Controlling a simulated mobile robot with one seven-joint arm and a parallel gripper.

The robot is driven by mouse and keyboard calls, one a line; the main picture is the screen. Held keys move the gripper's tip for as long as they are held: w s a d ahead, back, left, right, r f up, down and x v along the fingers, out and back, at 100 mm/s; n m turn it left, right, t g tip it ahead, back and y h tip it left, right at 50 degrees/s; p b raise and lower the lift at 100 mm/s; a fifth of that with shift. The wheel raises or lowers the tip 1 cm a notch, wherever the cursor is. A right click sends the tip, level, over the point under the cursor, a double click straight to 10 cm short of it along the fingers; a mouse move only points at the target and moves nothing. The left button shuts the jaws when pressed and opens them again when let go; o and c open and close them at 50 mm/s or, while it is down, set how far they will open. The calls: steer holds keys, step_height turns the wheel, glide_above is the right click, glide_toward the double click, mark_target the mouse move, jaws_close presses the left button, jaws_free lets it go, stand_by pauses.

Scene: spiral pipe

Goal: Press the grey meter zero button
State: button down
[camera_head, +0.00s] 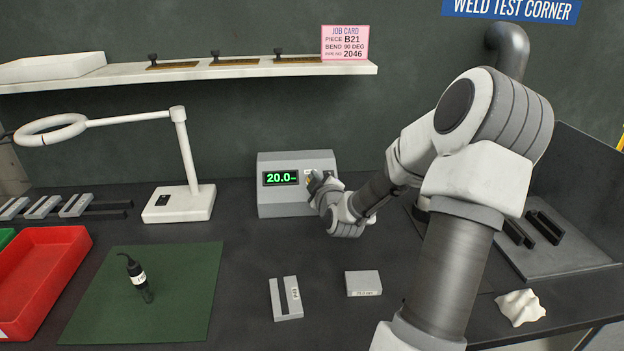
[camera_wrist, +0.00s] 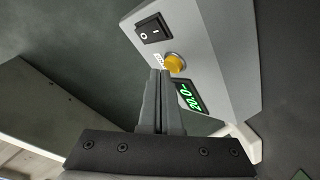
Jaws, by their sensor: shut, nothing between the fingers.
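The grey meter (camera_head: 285,208) stands on the bench at the back, its green display (camera_head: 280,178) reading about 20.0. In the wrist view, the meter's face (camera_wrist: 205,52) shows tilted, with a round yellow button (camera_wrist: 175,62) between a black rocker switch (camera_wrist: 153,28) and the display (camera_wrist: 188,97). My gripper (camera_wrist: 159,72) is shut and empty, its fingertips just beside the yellow button in the picture. I cannot tell whether they touch it. In the head view, my gripper (camera_head: 312,181) is at the right part of the meter's face and hides the button there.
A white magnifier lamp (camera_head: 180,203) stands left of the meter. Grey blocks (camera_head: 363,284) lie in front. A shelf (camera_head: 210,72) hangs above.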

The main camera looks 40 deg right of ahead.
step_height(320, 180, up, 5)
steer(key=s+a+p, duration=0.1)
steer(key=s+p, duration=0.2)
steer(key=shift+a, duration=0.4)
stand_by(0.5)
